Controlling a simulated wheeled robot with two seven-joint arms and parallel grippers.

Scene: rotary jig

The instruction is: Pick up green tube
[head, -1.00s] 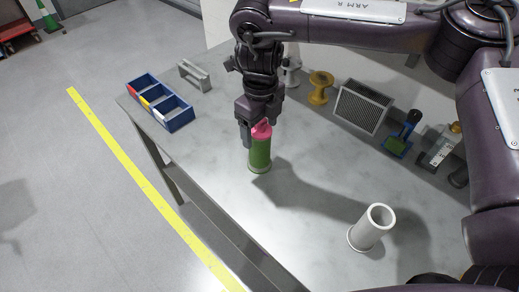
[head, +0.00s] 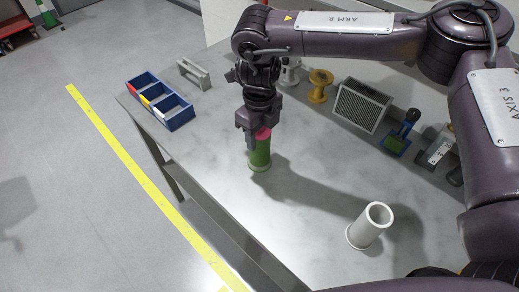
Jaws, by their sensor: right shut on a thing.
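The green tube (head: 260,153) stands upright near the table's left edge. It has a pink top (head: 263,133) and a wider green foot, which appears to rest on the tabletop. My right gripper (head: 255,138) points down from above and is shut on the green tube at its upper end. The fingers hide part of the pink top. My left gripper is not in view.
A white tube (head: 366,230) on a round foot stands at the front right. A blue bin with compartments (head: 181,124) and a grey bracket (head: 194,75) are at the back left. A yellow spool (head: 320,86), a grey grille box (head: 362,107) and a blue-green fixture (head: 398,143) line the back.

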